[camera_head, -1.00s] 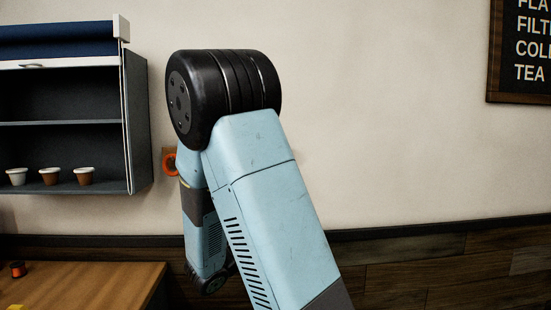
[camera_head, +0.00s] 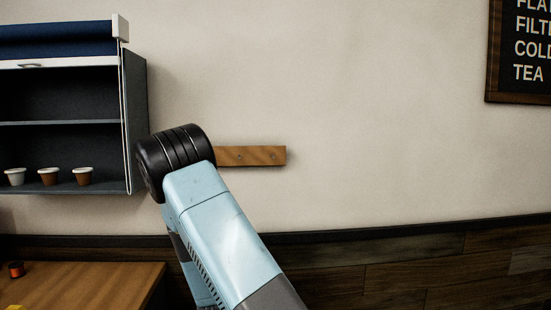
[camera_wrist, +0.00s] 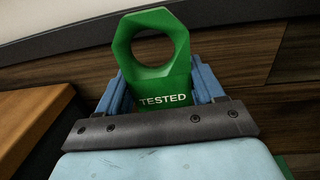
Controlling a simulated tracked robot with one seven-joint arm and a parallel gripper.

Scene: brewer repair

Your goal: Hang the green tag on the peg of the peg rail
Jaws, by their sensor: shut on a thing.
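In the wrist view the green tag (camera_wrist: 155,77) stands up between the blue fingers of my gripper (camera_wrist: 160,88). The tag has a large hole at its upper end and the word TESTED below it. My gripper is shut on its lower part. In the head view the wooden peg rail (camera_head: 255,156) is on the wall, with its left part hidden behind my arm. Small pegs (camera_head: 240,156) show on its visible part. My gripper and the tag are hidden in the head view.
A dark wall cabinet (camera_head: 138,110) with several small cups (camera_head: 49,176) hangs left of my arm. A wooden counter (camera_head: 95,280) stands at the lower left, with a small orange and black item (camera_head: 16,269) on it. A menu board (camera_head: 520,60) hangs at the upper right. The wall between is bare.

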